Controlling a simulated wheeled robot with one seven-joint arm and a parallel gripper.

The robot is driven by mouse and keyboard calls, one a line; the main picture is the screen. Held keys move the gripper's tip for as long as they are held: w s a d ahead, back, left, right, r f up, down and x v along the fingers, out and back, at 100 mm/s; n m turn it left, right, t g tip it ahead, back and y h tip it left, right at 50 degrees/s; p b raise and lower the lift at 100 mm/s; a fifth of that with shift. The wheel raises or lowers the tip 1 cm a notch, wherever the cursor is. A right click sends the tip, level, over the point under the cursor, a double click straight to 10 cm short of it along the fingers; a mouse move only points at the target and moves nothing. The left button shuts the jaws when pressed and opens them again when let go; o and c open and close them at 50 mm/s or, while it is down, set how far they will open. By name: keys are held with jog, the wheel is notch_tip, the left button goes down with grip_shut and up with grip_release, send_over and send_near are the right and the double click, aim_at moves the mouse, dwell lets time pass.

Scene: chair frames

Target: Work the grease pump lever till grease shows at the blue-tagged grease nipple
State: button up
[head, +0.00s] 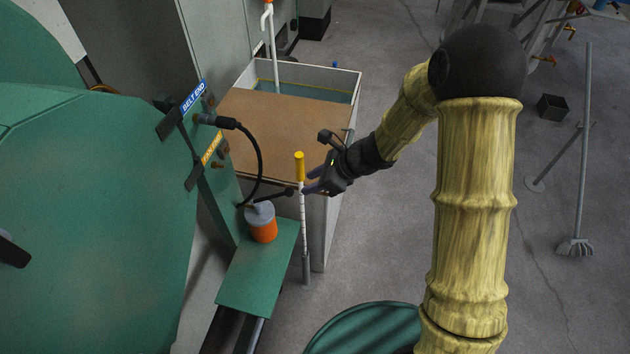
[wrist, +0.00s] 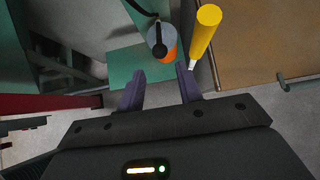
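The grease pump (head: 263,230) is an orange canister with a grey top on a green shelf; it also shows in the wrist view (wrist: 170,50). Its black lever (head: 275,195) reaches right from the top, and its dark end shows in the wrist view (wrist: 159,48). A black hose (head: 258,160) runs from the pump to a coupler beside the blue BELT END tag (head: 193,97). The coupler covers the nipple there; I see no grease. My gripper (head: 311,182) is open and empty, just right of the lever end. Its fingers (wrist: 158,85) are apart.
A yellow-topped, pale banded rod (head: 299,168) stands upright close by my fingers. A second, orange-yellow tag (head: 211,150) hangs below the blue one. A brown-topped bin (head: 285,125) stands behind. The floor at right is open, with a broom (head: 582,150).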

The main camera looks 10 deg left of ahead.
aim_at(293, 191)
dwell(0.3)
jog(key=b+x, duration=0.4)
jog(key=x, duration=0.4)
jog(key=shift+d, duration=0.1)
jog(key=c, duration=0.5)
